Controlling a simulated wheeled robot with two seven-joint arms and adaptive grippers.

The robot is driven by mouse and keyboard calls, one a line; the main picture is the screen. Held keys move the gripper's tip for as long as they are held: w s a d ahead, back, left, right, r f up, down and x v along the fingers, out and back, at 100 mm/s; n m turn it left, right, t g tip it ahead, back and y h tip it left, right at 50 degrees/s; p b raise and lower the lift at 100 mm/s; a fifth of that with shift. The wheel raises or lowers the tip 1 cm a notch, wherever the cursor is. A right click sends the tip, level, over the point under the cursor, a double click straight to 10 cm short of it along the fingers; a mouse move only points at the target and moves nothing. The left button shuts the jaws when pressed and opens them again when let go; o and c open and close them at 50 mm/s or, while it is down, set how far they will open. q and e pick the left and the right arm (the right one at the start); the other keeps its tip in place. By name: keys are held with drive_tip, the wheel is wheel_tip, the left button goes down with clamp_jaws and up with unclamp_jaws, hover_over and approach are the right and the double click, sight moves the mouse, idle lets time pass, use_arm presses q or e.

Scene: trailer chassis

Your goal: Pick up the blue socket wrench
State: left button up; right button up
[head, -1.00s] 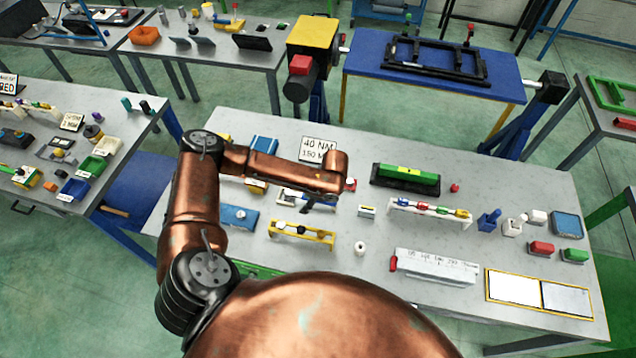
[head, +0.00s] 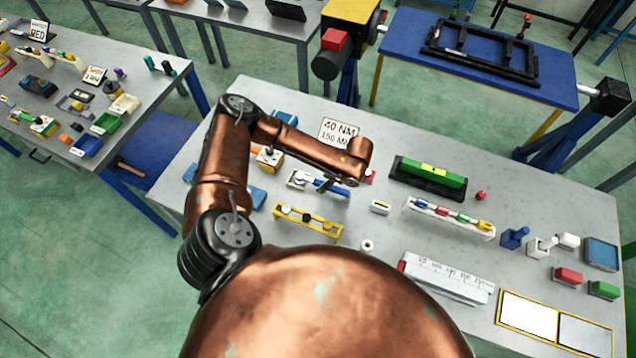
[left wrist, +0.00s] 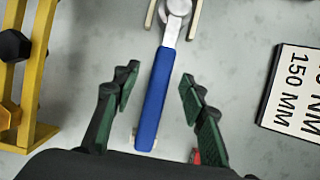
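The blue socket wrench (left wrist: 155,98) lies in the left wrist view with its long blue handle running down the middle and its silver head at the top, between two pale holder strips. It also shows in the head view (head: 332,188), partly hidden by my left arm. My left gripper (left wrist: 159,74) is open, with one dark green finger on each side of the handle and a gap on both sides. My right gripper is not in view.
A yellow rack (head: 307,222) stands close beside the wrench, and a sign reading 40 NM, 150 MM (head: 338,133) stands on its other side. A green level block (head: 432,173) and a rack of coloured pieces (head: 450,217) are further right.

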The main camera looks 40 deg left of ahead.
use_arm(q)
drive_tip(key=x, duration=0.4)
drive_tip(key=shift+c, duration=0.4)
clamp_jaws()
drive_tip(key=shift+w, duration=0.1)
